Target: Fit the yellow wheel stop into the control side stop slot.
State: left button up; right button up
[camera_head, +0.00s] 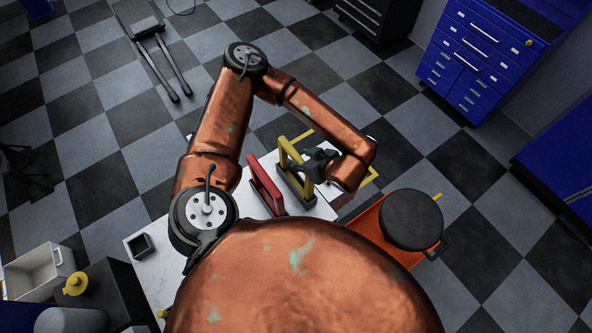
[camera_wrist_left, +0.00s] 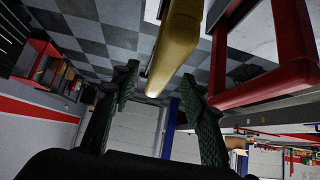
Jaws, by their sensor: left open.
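The yellow wheel stop (camera_head: 285,150) looks like an upright yellow frame with a dark lower part, on the white table. My left gripper (camera_head: 308,163) is at its right side in the head view, and partly covers it. In the left wrist view a yellow bar of the stop (camera_wrist_left: 174,45) comes down from the top and ends between the open green-padded fingers of my left gripper (camera_wrist_left: 158,85). Neither finger clearly touches it. I cannot make out the control side stop slot. My right gripper is not in view.
A red frame (camera_head: 265,186) stands close to the left of the yellow stop; it also shows in the left wrist view (camera_wrist_left: 306,75). A small dark open box (camera_head: 143,245) sits at the table's left. A round black pot (camera_head: 411,220) is on an orange surface at right.

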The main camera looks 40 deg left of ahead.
aim_at(286, 149)
pick_arm(q)
jog(key=shift+p+x, duration=0.6)
jog(key=shift+x, duration=1.3)
jog(key=shift+s, duration=0.1)
jog(key=shift+d, duration=0.1)
jog(key=shift+c, duration=0.7)
grip_shut()
